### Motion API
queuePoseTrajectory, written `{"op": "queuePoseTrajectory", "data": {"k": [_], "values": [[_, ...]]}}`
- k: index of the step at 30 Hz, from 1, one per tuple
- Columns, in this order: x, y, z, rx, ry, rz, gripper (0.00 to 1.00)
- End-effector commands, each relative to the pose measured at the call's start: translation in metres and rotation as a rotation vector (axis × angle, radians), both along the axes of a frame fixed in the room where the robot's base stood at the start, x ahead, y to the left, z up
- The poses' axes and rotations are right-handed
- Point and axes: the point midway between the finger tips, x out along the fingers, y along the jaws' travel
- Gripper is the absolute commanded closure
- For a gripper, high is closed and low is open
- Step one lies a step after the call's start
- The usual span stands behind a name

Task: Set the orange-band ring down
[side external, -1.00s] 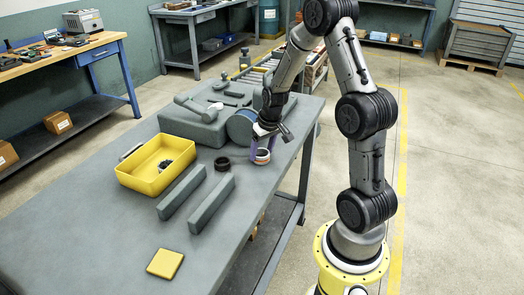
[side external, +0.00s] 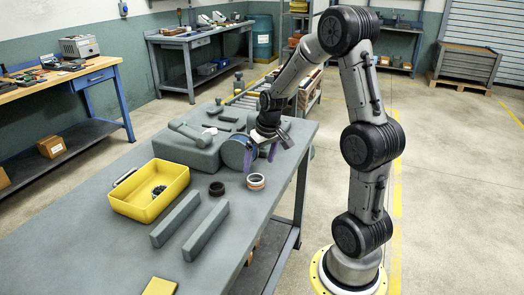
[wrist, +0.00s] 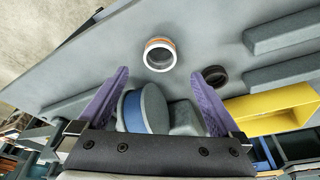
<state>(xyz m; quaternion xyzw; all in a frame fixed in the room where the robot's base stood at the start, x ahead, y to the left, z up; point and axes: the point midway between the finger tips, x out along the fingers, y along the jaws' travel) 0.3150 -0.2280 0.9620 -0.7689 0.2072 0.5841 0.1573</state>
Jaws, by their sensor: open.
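The orange-band ring (side external: 256,181) rests on the grey workbench (side external: 110,240), near its right edge. In the wrist view the ring (wrist: 159,54) shows a white rim and an orange band, and lies beyond the fingertips. My gripper (side external: 261,155) is open and empty, above and just behind the ring, apart from it. Its two purple fingers are spread wide in the wrist view (wrist: 160,78), with nothing between the tips.
A black ring (side external: 217,188) lies left of the orange-band ring. A yellow bin (side external: 128,204) holds small dark parts. Two grey bars (side external: 206,231) lie in front. The grinder, with its blue-sided wheel (side external: 236,153), stands close behind my gripper.

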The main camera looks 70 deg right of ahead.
Motion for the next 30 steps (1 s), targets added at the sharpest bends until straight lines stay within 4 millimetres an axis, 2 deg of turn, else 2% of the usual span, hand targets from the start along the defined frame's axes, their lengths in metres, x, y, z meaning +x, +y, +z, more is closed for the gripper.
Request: {"op": "queuePoseTrajectory", "data": {"k": [1, 4, 11, 14, 17, 19, 24, 27, 30], "values": [[-0.002, 0.001, 0.012, -0.004, -0.005, 0.0, 0.0], [-0.006, 0.003, 0.027, -0.003, -0.003, 0.0, 0.0], [-0.011, 0.008, 0.048, -0.002, -0.002, 0.002, 0.0], [-0.012, 0.022, 0.06, -0.007, -0.012, 0.027, 0.0], [-0.017, 0.057, 0.08, -0.022, -0.035, 0.091, 0.0], [-0.027, 0.09, 0.098, -0.034, -0.061, 0.154, 0.0], [-0.072, 0.167, 0.127, -0.055, -0.126, 0.32, 0.0], [-0.102, 0.197, 0.133, -0.059, -0.161, 0.402, 0.0], [-0.126, 0.215, 0.133, -0.06, -0.188, 0.465, 0.0]]}}
